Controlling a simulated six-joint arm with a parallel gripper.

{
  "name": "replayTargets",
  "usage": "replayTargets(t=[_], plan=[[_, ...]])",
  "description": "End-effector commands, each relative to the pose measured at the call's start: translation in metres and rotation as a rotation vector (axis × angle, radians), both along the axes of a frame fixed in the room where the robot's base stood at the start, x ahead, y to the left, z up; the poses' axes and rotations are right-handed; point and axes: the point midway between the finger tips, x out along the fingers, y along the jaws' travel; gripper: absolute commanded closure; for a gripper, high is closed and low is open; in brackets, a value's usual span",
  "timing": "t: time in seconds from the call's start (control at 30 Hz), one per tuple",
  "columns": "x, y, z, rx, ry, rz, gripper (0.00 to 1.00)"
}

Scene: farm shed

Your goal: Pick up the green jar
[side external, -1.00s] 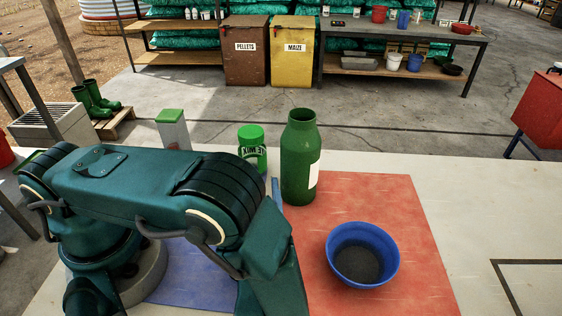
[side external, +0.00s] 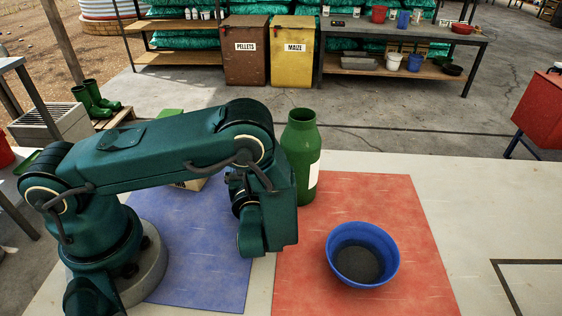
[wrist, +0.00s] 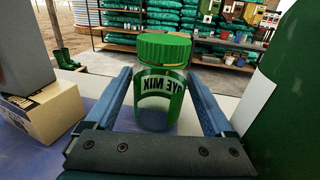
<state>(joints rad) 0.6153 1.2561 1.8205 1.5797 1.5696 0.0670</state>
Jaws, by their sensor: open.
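The green jar (wrist: 163,85), with a green screw lid and a lettered label, stands upright on the table in the wrist view. My gripper (wrist: 158,76) is open, with its two blue fingers on either side of the jar. There seems to be a gap at each side, and I cannot tell how deep the jar sits between the fingers. In the side view my arm hides the jar and the fingers.
A tall green bottle (side external: 300,160) stands close on the right, also in the wrist view (wrist: 285,85). A cardboard box (wrist: 52,112) is at the left. A blue bowl (side external: 336,272) of dark material sits on the red mat (side external: 410,250). The blue mat (side external: 205,255) is mostly clear.

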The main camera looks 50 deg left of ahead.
Motion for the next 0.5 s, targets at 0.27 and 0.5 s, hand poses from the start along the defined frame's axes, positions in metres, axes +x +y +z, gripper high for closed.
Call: replayTargets(t=[0.27, 0.5], plan=[[0.0032, 0.0046, 0.0, 0.0, 0.0, -0.001, 0.13], [0.003, 0.0044, 0.0, 0.0, 0.0, -0.001, 0.84]])
